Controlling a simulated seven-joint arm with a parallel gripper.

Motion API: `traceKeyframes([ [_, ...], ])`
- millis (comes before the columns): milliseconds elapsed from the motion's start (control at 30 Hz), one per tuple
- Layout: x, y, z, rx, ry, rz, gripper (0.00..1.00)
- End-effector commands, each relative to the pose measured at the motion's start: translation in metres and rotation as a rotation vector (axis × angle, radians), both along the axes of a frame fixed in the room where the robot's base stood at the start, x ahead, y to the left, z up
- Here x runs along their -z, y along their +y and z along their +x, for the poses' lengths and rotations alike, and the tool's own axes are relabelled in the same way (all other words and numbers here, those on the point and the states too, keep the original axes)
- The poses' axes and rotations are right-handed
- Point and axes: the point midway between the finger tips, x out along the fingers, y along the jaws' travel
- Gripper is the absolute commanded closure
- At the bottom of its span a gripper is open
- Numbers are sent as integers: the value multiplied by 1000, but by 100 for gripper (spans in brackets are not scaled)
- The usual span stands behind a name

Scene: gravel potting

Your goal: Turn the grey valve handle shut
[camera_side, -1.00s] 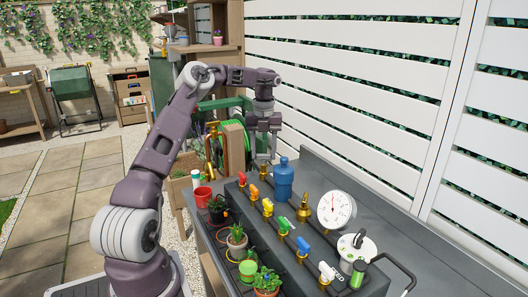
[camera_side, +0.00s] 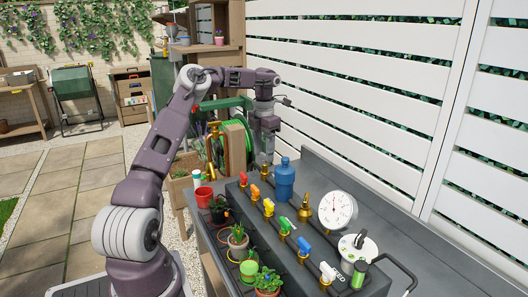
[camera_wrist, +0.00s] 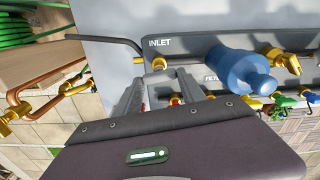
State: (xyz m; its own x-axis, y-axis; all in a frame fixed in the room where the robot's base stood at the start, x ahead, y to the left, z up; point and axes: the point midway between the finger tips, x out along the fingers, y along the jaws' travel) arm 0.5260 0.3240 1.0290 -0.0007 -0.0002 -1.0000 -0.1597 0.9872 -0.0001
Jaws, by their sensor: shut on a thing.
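My gripper (camera_side: 265,156) points down at the far end of the dark pipe panel (camera_side: 322,268), beyond the blue bottle-shaped part (camera_side: 284,180). In the wrist view, its two grey fingers (camera_wrist: 160,82) reach to the INLET end of the panel, close to a brass fitting (camera_wrist: 158,63). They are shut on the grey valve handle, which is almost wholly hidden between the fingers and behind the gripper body. I cannot make out the handle's exact angle.
Several coloured valve handles, including a blue one (camera_side: 304,246), run along the panel. A round white gauge (camera_side: 338,209) stands right of them. Small potted plants (camera_side: 239,240) line the near side. A green hose reel (camera_side: 236,146) is behind the gripper.

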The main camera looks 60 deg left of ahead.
Motion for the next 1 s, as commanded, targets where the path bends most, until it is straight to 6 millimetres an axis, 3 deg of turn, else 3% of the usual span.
traceKeyframes([
  [333,-1,1,0,144,-3,1,93],
  [933,-1,1,0,177,-3,2,93],
  [967,-1,1,0,177,-3,2,49],
  [1000,-1,1,0,177,-3,2,41],
])
